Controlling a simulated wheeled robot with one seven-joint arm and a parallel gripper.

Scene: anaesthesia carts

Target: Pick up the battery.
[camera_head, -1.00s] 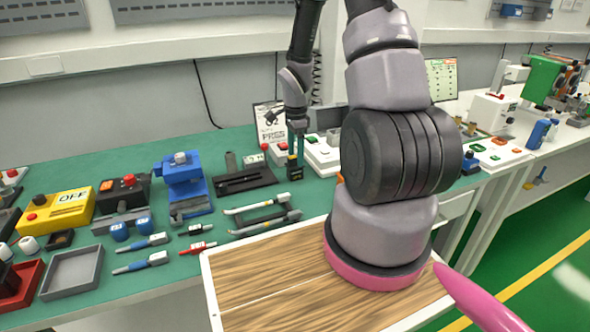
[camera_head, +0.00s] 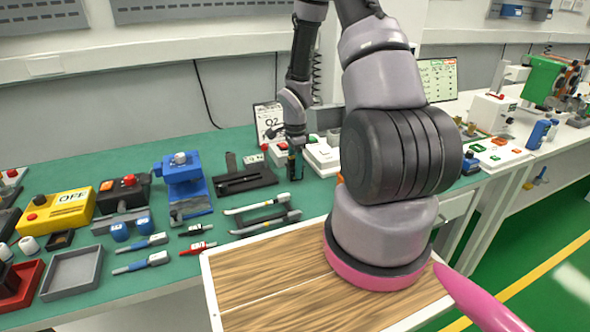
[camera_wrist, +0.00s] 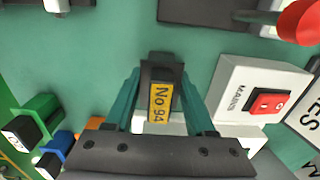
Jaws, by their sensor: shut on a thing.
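The battery is a small black block with a yellow "No 94" label. In the wrist view the battery (camera_wrist: 159,100) sits between the two teal fingers of my gripper (camera_wrist: 160,92), which are shut on it. In the head view my gripper (camera_head: 294,157) points down at the back of the green bench, and the battery (camera_head: 294,172) shows small and dark at its tip. It looks upright, at or close to the bench top; I cannot tell whether it touches.
A white box with a red switch (camera_wrist: 265,102) stands close right of the gripper in the wrist view. Green (camera_wrist: 38,115) and blue (camera_wrist: 58,145) parts lie to the left. In the head view a black fixture (camera_head: 243,180) stands left and a white box (camera_head: 322,157) right.

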